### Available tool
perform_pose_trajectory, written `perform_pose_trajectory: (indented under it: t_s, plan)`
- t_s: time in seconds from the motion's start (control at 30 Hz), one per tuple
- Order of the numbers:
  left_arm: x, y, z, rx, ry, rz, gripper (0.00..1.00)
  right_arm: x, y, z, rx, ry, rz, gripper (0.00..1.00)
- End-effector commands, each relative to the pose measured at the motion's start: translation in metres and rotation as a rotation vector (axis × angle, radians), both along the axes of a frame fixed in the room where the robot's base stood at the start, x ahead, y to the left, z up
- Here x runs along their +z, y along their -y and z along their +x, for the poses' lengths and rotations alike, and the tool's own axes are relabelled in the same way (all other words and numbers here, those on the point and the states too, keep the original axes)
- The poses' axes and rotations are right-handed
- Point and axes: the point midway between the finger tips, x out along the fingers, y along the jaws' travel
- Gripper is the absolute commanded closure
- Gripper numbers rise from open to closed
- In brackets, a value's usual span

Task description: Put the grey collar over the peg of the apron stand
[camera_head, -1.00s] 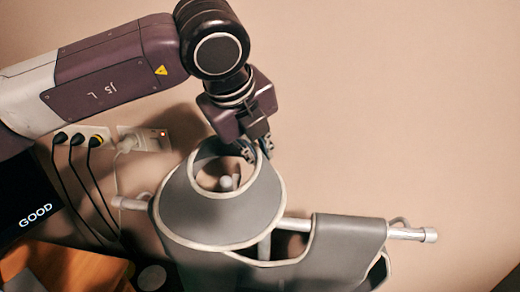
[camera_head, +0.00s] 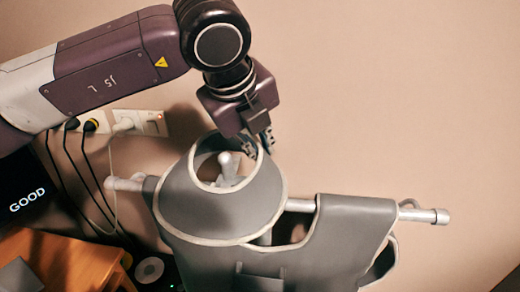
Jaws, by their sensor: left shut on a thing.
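The grey collar (camera_head: 222,212), a flared ring with cream edging, is tilted above the apron stand (camera_head: 425,216). My left gripper (camera_head: 258,145) is shut on the upper right part of its rim. The stand's pale, round-topped peg (camera_head: 227,165) shows through the collar's neck opening, against the inner back wall. I cannot tell whether the peg's tip stands above the rim. The peg's lower part is hidden by the collar. A grey apron (camera_head: 350,235) hangs on the stand's horizontal bar, just below and right of the collar. My right gripper is out of view.
A wall power strip (camera_head: 150,122) with black and white cables is at the left. A dark screen reading "GOOD" (camera_head: 27,200) and a wooden surface (camera_head: 70,260) are at the lower left. The wall at the right is clear.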

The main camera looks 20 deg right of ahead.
Motion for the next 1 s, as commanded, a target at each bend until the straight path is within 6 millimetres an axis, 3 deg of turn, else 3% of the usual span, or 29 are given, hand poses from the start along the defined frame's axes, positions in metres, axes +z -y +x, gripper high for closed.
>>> perform_pose_trajectory:
  t_s: [0.23, 0.27, 0.43, 0.77, 1.0]
  plan:
    - [-0.007, 0.000, -0.002, 0.000, -0.013, 0.007, 1.00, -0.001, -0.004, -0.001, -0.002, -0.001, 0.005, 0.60]
    - [-0.007, 0.000, -0.003, -0.001, -0.013, 0.006, 0.87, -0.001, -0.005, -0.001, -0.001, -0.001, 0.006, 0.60]
    - [-0.006, 0.000, -0.002, 0.000, -0.011, 0.006, 0.69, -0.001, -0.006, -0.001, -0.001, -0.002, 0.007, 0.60]
    - [-0.003, -0.001, -0.002, 0.001, -0.009, 0.004, 0.68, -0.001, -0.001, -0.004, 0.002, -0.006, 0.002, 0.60]
    - [0.030, -0.011, -0.015, 0.001, -0.006, 0.002, 0.68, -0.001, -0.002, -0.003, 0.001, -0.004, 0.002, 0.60]
